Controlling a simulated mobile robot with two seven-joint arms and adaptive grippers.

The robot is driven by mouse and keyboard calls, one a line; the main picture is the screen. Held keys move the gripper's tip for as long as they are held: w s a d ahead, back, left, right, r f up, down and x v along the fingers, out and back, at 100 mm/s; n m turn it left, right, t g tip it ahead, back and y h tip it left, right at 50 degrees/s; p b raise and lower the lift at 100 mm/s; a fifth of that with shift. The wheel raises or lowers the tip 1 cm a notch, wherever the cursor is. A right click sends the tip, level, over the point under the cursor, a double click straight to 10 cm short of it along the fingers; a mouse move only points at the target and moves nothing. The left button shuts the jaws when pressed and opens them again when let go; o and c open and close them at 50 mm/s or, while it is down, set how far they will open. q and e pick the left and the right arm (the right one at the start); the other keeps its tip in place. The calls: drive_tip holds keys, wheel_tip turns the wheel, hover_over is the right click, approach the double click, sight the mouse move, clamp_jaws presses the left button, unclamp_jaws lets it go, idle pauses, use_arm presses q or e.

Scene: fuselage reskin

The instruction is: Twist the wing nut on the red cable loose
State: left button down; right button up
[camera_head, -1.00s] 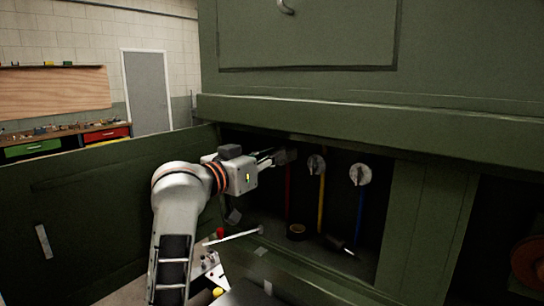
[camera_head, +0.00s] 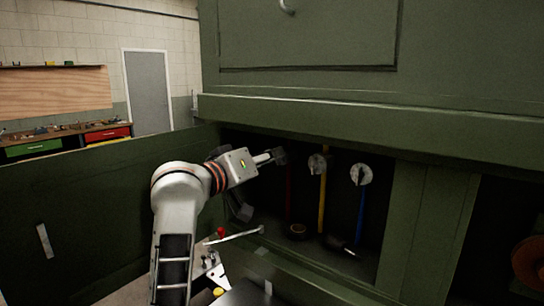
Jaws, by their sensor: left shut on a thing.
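The red cable (camera_head: 289,192) hangs dark in the recess, at the left of a yellow and a blue cable. My left gripper (camera_head: 279,156) is at the top of the red cable, shut on its wing nut. The fingers hide the wing nut and its disc, so how far it is turned does not show. My right gripper is not in view.
The yellow cable (camera_head: 322,205) and blue cable (camera_head: 361,216) hang from pale round discs, each with a wing nut. A dark roll (camera_head: 297,231) lies on the recess floor. A green panel (camera_head: 90,215) stands at the left, and the green frame (camera_head: 340,120) overhangs the opening.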

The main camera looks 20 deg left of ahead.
use_arm(q)
drive_tip(key=shift+w+a+f+n, duration=0.1)
drive_tip(key=shift+f+n, duration=0.05)
drive_tip(key=shift+n, duration=1.7)
drive_tip(key=shift+s+a+f+n, duration=0.1)
drive_tip(key=shift+n, duration=1.8)
drive_tip(key=shift+w+f+n, duration=0.1)
drive_tip(key=shift+f+n, duration=0.05)
drive_tip(key=shift+n, duration=1.7)
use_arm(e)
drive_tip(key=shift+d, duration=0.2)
use_arm(q)
drive_tip(key=c, duration=2.1)
unclamp_jaws()
